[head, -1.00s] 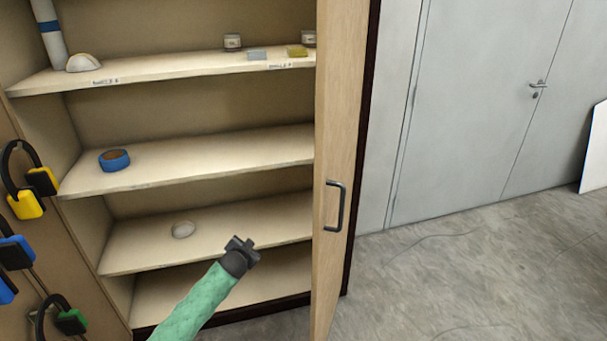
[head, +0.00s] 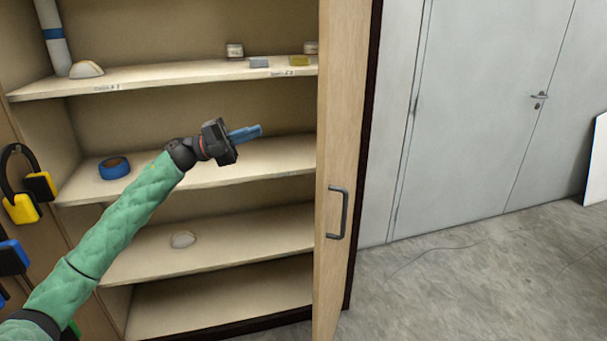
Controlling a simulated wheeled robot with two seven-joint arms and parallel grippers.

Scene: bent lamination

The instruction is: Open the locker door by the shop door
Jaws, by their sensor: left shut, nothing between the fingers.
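The wooden locker door (head: 333,110) stands swung out from the right side of the open locker (head: 200,98), seen at a steep angle. Its dark grey bar handle (head: 337,213) is on the face turned toward the right. My left gripper (head: 258,130), with blue fingers, is shut and empty. It shows in front of the middle shelf, left of the door and apart from it. The grey double shop door (head: 490,90) with its lever handle (head: 539,96) is shut, to the right of the locker. My right gripper is not in view.
Ear defenders (head: 20,185) hang on the left panel. A white board (head: 596,160) leans at the far right. The grey floor (head: 450,280) right of the door is clear.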

